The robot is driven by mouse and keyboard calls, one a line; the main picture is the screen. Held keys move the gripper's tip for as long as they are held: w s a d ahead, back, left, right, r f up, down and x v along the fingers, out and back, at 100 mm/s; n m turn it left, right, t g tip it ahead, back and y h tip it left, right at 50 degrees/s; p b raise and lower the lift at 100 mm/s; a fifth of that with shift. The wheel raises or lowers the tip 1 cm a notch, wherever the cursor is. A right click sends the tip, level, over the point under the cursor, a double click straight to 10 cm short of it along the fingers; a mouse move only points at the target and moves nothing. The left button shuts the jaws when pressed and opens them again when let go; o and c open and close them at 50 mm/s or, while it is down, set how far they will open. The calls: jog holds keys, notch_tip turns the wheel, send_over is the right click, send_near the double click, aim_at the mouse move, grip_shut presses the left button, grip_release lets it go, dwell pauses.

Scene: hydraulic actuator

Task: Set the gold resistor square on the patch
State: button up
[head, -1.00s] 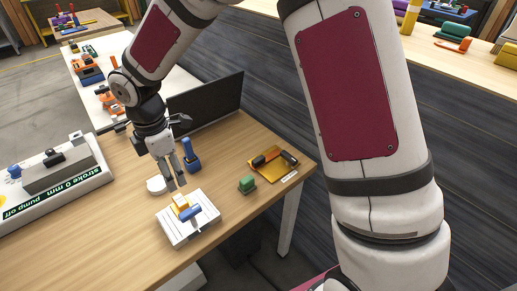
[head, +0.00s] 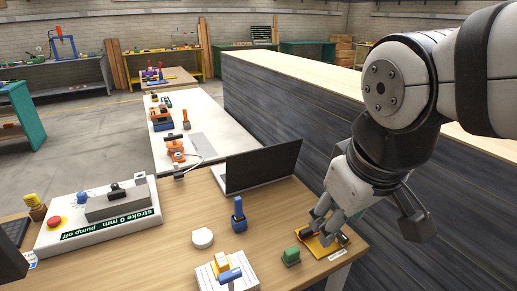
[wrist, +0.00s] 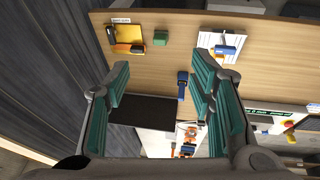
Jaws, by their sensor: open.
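A small yellow-gold block (head: 221,261), which looks like the gold resistor, sits on a white ribbed plate (head: 205,280) at the bottom of the head view. A blue-handled piece (head: 230,275) stands against it and partly hides it. I cannot make out the patch or whether the block is square on it. The ribbed plate also shows at the top of the wrist view (wrist: 206,40). My gripper (head: 322,230) is well right of the plate, over the yellow tray's area in the head view. In the wrist view its teal fingers (wrist: 162,95) are wide apart with nothing between them.
A yellow tray (wrist: 122,49) holds orange and dark items. A pump panel (head: 95,215) stands left. Bare wood lies between them.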

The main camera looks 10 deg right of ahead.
jog(key=s+m, duration=0.3)
jog(key=s, duration=0.1)
jog(key=shift+d+t+y, duration=0.4)
